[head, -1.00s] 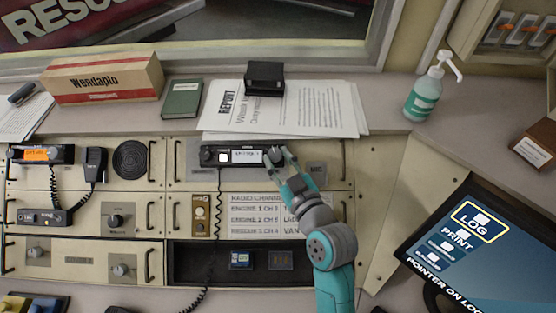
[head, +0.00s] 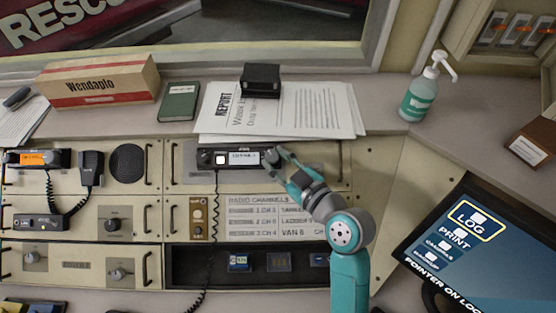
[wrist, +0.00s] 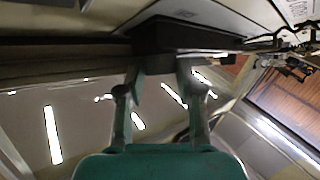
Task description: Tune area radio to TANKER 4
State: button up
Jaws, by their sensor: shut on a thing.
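The area radio (head: 232,158) is a dark unit set in the upper middle of the console, with a small lit display (head: 244,158) whose text is too small to read surely. A white square button and a dark knob sit at its left end. My gripper (head: 272,156) is at the radio's right end, shut on the knob there, which the fingers mostly hide. In the wrist view, both fingers (wrist: 156,72) reach up to the dark radio body (wrist: 180,36). A radio channels list (head: 265,215) is on the panel below, partly covered by my arm.
Papers (head: 310,112) and a black box (head: 261,79) lie on the ledge above the radio. A coiled cord (head: 215,225) hangs left of the list. A sanitizer bottle (head: 419,97) and a monitor (head: 480,240) stand to the right.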

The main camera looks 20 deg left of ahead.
jog(key=o, duration=1.2)
jog(key=shift+c, duration=0.2)
jog(key=v, duration=1.2)
jog(key=shift+w, duration=0.1)
